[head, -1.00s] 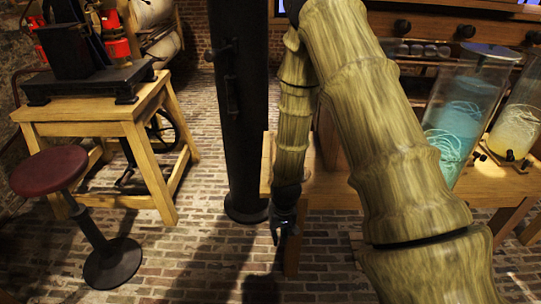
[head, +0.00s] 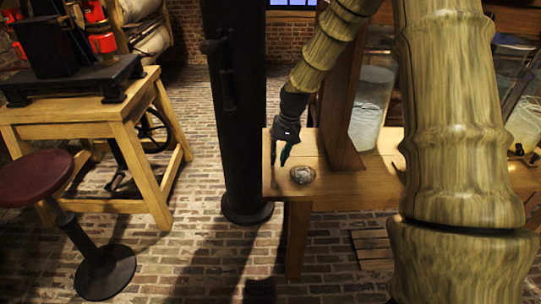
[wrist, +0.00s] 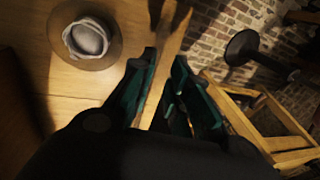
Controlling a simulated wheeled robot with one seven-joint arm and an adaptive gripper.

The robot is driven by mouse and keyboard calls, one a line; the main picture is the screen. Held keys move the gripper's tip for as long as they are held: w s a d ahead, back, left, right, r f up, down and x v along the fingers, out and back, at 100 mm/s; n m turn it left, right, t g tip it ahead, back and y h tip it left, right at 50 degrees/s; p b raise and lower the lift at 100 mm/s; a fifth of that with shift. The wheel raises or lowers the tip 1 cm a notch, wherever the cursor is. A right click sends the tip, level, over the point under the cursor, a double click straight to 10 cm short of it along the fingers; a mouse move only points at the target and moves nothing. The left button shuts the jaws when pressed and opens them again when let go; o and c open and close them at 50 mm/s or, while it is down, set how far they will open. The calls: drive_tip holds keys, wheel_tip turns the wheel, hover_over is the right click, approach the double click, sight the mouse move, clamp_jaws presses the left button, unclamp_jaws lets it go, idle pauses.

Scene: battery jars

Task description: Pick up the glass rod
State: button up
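I cannot make out the glass rod in either view. My gripper (head: 279,163) hangs fingers-down over the left end of the wooden bench (head: 350,190). In the wrist view my gripper (wrist: 163,58) shows its two dark and teal fingers apart, with nothing visible held between them; the bench edge shows in the gap. A small round dish (head: 302,174) sits on the bench just right of the fingers. The dish also shows in the wrist view (wrist: 116,48), with a pale, cup-like object (wrist: 87,39) in its middle.
A glass jar (head: 372,105) stands behind an upright board (head: 338,110) on the bench, with another jar (head: 525,122) farther right. A dark column (head: 235,110) stands left of the bench. A red stool (head: 35,178) and wooden table (head: 105,110) stand farther left.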

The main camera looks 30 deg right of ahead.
sight(274, 176)
wheel_tip(274, 176, down, 2)
drive_tip(key=shift+f, duration=0.2)
drive_tip(key=shift+w+a+f, duration=0.15)
drive_tip(key=shift+f, duration=0.85)
drive_tip(key=shift+w+a+f, duration=0.15)
drive_tip(key=shift+w+f, duration=0.05)
drive_tip(key=shift+f, duration=0.8)
drive_tip(key=shift+w+a+f, duration=0.15)
drive_tip(key=shift+f, duration=0.85)
clamp_jaws()
